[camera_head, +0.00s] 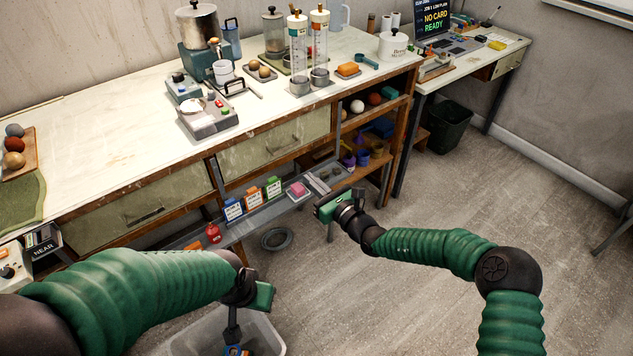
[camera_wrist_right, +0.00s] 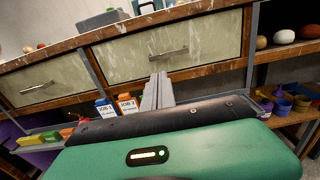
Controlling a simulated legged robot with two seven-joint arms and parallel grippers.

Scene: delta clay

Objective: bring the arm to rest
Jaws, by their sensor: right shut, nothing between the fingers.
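My right arm reaches in from the right in the head view, bent at the elbow. Its right gripper (camera_head: 318,183) is shut and empty, in front of the bench near the right end of the low grey shelf. In the right wrist view its fingers (camera_wrist_right: 158,88) are together, with nothing between them. My left arm comes in from the lower left. Its left gripper (camera_head: 232,326) points down over a pale bin (camera_head: 266,334) at the bottom edge. A small blue and orange thing shows at its tip; I cannot tell whether it is held.
The cluttered bench (camera_head: 130,130) stands behind. A dark round dish (camera_head: 277,239) lies beneath the shelf. Open floor (camera_head: 420,300) lies around my right arm.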

